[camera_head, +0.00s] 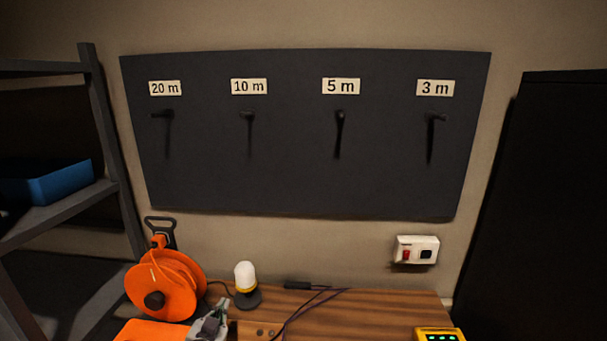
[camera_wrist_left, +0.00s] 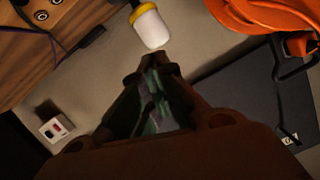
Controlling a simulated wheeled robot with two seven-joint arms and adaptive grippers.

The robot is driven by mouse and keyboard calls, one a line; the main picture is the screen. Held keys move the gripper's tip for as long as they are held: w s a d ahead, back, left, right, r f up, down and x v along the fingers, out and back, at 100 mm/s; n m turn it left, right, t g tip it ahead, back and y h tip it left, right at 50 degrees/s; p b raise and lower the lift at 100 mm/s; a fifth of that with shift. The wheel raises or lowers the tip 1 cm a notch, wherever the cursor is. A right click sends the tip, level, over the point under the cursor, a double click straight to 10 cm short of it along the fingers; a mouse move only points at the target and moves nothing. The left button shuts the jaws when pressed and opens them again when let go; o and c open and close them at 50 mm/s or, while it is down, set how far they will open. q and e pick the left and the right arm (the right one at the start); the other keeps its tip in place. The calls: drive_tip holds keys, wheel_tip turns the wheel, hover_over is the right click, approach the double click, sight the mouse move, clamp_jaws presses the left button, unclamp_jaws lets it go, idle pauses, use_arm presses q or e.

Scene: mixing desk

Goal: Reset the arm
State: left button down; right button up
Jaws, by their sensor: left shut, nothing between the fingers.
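My left gripper (camera_head: 220,306) is low in the head view, in front of the desk, just below and left of the small lamp (camera_head: 245,283). In the left wrist view its fingers (camera_wrist_left: 158,62) are together with nothing between them. The lamp has a white dome and a yellow ring, and its dome (camera_wrist_left: 152,29) shows just beyond the fingertips in the wrist view. I cannot tell whether they touch. My right gripper is not in view.
An orange cable reel (camera_head: 168,285) stands left of the lamp on the wooden desk (camera_head: 375,310). Dark cables (camera_head: 310,304) cross the desk. A yellow device (camera_head: 438,334) is at the lower right. A wall board (camera_head: 290,180) with empty hooks and a socket box (camera_head: 416,249) are behind.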

use_arm(q)
drive_tip(key=s+f+n+g, duration=0.1)
drive_tip(key=s+f+g, duration=0.45)
drive_tip(key=s, duration=0.65)
drive_tip(key=s+f+g, duration=0.5)
drive_tip(key=s+g, duration=0.1)
drive_tip(key=s, duration=0.6)
drive_tip(key=s+f+g+b, duration=0.1)
drive_tip(key=s+f+b, duration=0.15)
drive_tip(key=f, duration=3.35)
drive_tip(key=s+a+f, duration=0.2)
drive_tip(key=s+f, duration=0.8)
drive_tip(key=s, duration=0.1)
drive_tip(key=s+a+f+g+b, duration=0.1)
drive_tip(key=s+a+f, duration=0.1)
drive_tip(key=s+f, duration=0.9)
drive_tip(key=shift+s, duration=0.35)
